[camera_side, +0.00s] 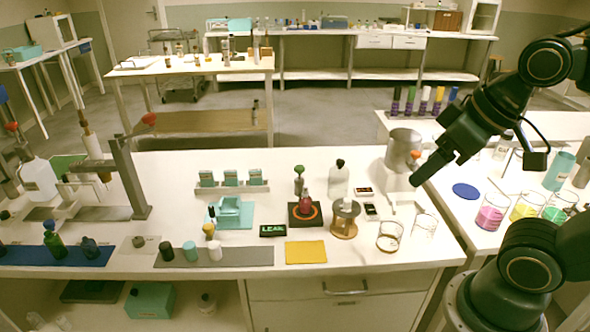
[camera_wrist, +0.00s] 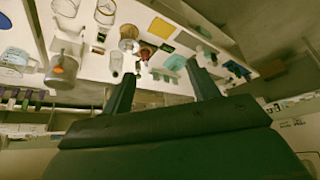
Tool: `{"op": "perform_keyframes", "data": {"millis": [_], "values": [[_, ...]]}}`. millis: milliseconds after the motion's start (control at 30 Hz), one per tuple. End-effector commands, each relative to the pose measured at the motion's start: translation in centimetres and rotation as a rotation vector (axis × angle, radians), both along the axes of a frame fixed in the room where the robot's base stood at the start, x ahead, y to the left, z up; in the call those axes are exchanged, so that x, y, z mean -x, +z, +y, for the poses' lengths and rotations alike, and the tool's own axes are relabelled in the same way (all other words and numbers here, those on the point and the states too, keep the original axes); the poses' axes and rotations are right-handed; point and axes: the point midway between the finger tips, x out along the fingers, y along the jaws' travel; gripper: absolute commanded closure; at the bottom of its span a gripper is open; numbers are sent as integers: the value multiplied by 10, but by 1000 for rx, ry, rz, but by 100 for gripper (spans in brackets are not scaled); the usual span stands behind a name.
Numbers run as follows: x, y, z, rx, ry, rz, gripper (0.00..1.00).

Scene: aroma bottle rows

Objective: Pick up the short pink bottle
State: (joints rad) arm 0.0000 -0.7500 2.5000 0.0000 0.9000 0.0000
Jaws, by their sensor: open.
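A small pink vessel (camera_side: 307,201), the only short pink bottle-like thing I can make out, stands upright on a black square plate (camera_side: 292,219) with an orange ring. In the wrist view it appears as a small reddish shape (camera_wrist: 145,53), too small to tell its form. My gripper (camera_side: 419,177) is above the table's right part, well to the right of the pink vessel and apart from it. In the wrist view my gripper (camera_wrist: 160,76) shows two spread fingers with nothing between them at the tips.
A grey mat (camera_side: 255,257) bears dark, teal and white bottles; a blue mat (camera_side: 20,256) bears green and dark ones. A yellow mat (camera_side: 306,252) lies empty.

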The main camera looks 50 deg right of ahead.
Motion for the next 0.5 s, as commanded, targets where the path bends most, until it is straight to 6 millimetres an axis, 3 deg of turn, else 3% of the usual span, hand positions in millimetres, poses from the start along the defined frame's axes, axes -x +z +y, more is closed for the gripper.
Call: {"op": "perform_keyframes", "data": {"millis": [267, 500], "values": [[-3, 1, 0, 3, 8, 3, 40], [-24, 8, 0, 28, 73, 32, 40]]}}
